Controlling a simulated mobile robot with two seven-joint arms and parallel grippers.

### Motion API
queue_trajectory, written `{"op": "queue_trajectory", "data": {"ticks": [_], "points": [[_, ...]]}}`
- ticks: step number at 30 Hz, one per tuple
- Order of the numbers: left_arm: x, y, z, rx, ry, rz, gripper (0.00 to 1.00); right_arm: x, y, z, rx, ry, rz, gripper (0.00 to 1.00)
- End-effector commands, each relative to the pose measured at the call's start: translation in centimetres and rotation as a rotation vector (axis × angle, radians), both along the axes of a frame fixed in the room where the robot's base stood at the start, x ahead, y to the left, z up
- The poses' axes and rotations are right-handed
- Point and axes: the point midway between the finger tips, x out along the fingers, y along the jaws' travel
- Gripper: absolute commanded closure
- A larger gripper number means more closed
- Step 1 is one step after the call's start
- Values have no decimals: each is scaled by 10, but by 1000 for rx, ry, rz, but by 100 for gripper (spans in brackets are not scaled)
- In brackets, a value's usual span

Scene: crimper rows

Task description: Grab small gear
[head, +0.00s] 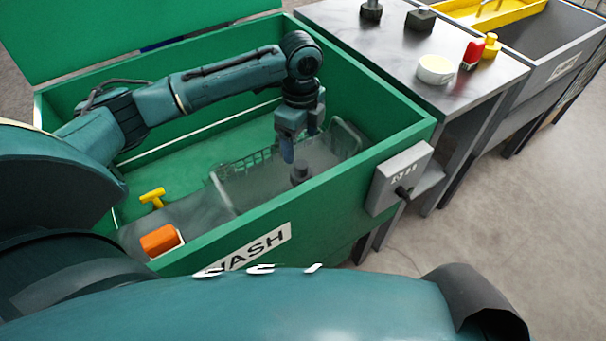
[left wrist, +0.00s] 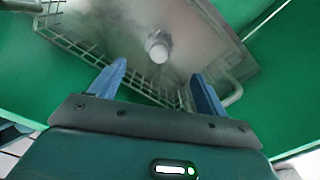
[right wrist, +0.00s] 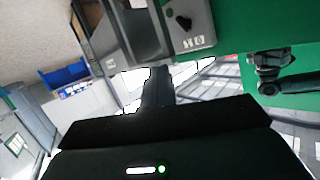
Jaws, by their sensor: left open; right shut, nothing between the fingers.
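A small dark stepped round part, apparently the small gear (head: 300,173), stands inside the green WASH bin (head: 395,155), on the grey floor of a wire basket (head: 222,182). In the left wrist view the small gear (left wrist: 158,47) looks pale grey and round, ahead of the fingers and between their lines. My left gripper (head: 299,146) points down into the bin above the gear. Its blue fingers (left wrist: 157,80) are apart, with nothing between them and a gap to the gear. My right gripper (right wrist: 158,85) is shut and empty, outside the bin; the head view does not show its fingers.
A yellow T-shaped piece (head: 152,197) and an orange block (head: 160,239) lie at the bin's left. A grey switch box (head: 400,178) hangs on the bin's right wall. The metal table (head: 390,50) beyond holds a white round dish (head: 435,68) and several small parts.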

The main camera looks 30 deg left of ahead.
Motion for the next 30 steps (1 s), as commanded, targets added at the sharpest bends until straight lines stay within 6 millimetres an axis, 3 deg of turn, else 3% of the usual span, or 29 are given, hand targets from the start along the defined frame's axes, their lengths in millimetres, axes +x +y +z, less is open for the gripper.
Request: {"op": "queue_trajectory", "data": {"ticks": [1,6,14,22,30], "points": [[-1,0,-14,1,4,1,24,-1,-1,-2,-1,-5,-2,100],[0,0,-39,0,1,1,24,-2,-3,0,-4,-23,-4,100],[0,0,-54,0,0,0,24,-2,-4,1,-7,-34,-7,100],[-1,1,-93,1,1,0,24,-3,-5,-3,-21,-51,-6,100],[-1,1,-98,0,-1,0,24,-2,-1,-3,-26,-47,9,100]]}}
